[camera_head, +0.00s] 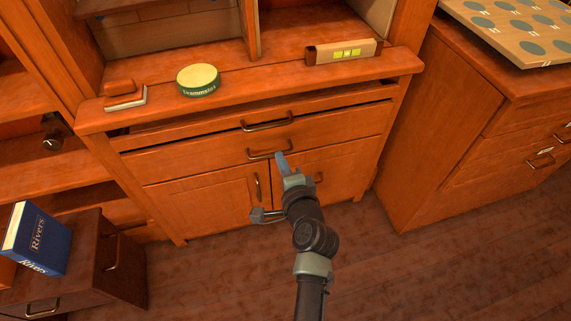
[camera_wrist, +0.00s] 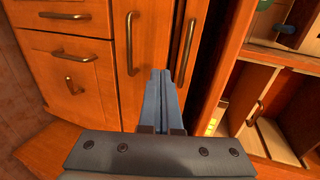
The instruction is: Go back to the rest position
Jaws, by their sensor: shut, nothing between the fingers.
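My gripper (camera_head: 281,162) is in front of the wooden cabinet, near the lower drawer handle (camera_head: 268,154) in the head view. Its blue fingers are together and hold nothing. The wrist view also shows the closed fingers (camera_wrist: 162,95), pointing toward wooden fronts with two metal handles. From these views I cannot tell whether the fingertips touch the lower handle. The upper drawer handle (camera_head: 267,122) is above them, and a dark gap runs above the upper drawer front (camera_head: 200,136).
A blue book (camera_head: 37,238) rests on a low dark drawer unit (camera_head: 112,262). Open floor (camera_head: 430,265) lies at right.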

